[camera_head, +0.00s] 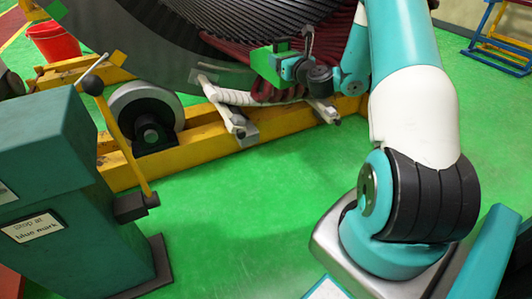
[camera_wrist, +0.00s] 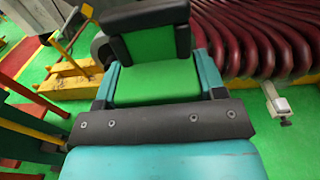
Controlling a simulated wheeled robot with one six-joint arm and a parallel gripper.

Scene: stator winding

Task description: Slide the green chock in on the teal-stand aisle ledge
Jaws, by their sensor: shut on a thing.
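My gripper (camera_wrist: 155,80) is shut on a green block, the green chock (camera_wrist: 157,72), which fills the space between its teal fingers in the wrist view. In the head view the green chock (camera_head: 266,66) is at the end of my gripper (camera_head: 285,66), in front of the lower stator windings and above the yellow base frame. The teal stand (camera_head: 50,160) is at the left, with a sign reading "Stop at blue mark". Between it and the big round stator (camera_head: 170,45) lies the yellow frame (camera_head: 200,140). I cannot tell which surface is the aisle ledge.
A grey roller (camera_head: 145,108) sits on the yellow frame. White-wrapped pieces (camera_head: 240,98) lie near the frame's rail. A red bucket (camera_head: 53,42) stands behind. Green floor (camera_head: 240,210) is clear in front.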

